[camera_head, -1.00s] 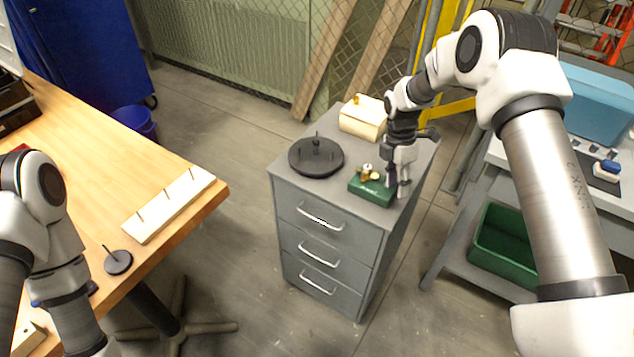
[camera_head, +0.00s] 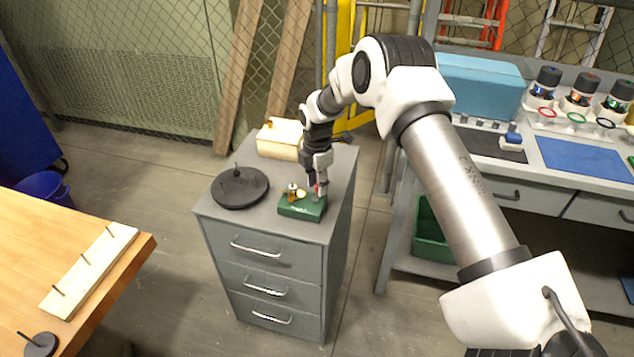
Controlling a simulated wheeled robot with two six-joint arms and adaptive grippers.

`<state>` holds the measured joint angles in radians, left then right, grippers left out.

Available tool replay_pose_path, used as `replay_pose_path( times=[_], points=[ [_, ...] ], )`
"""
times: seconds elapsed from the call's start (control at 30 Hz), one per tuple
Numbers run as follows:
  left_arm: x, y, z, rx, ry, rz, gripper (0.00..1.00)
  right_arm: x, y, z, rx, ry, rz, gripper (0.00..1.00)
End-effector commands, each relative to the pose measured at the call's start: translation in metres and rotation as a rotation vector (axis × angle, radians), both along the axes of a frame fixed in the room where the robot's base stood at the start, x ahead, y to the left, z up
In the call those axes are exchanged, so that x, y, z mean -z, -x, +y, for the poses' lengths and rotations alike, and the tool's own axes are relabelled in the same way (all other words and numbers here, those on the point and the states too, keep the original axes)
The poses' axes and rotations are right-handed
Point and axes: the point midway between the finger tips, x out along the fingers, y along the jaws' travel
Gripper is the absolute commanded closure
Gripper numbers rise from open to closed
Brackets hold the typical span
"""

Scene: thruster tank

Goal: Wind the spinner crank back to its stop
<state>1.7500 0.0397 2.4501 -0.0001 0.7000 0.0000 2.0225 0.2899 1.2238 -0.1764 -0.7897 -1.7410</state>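A small green block (camera_head: 302,207) sits on top of the grey drawer cabinet, near its front right. It carries a brass fitting (camera_head: 292,191) and a pale round piece (camera_head: 301,195). My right gripper (camera_head: 317,190) points down at the right end of the block. A small red spot, perhaps the crank's knob, shows at its fingertips. The crank itself is mostly hidden by the fingers, and I cannot tell whether they are closed on it. My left gripper is out of view.
A cream box (camera_head: 280,140) stands behind. A wooden table (camera_head: 40,235) with a pegged board (camera_head: 90,270) is at left, a workbench (camera_head: 545,178) at right.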

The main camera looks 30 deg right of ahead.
Motion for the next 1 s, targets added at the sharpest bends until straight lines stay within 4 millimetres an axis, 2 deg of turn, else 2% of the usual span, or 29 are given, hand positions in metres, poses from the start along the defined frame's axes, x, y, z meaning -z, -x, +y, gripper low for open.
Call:
replay_pose_path(
  times=[0.03, 0.07, 0.1, 1.0],
  points=[
    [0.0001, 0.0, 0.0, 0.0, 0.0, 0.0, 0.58, -0.0001, 0.0, 0.0001, 0.0, 0.0, 0.0, 0.86],
    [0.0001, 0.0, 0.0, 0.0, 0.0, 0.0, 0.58, -0.0001, 0.0, 0.0001, 0.0, 0.0, 0.0, 0.97],
    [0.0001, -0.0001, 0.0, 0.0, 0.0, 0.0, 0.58, -0.0001, 0.0, 0.0001, 0.0, 0.0, 0.0, 1.0],
    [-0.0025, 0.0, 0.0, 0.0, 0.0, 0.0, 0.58, -0.0007, 0.001, -0.0012, 0.038, 0.001, 0.0, 1.0]
  ],
)
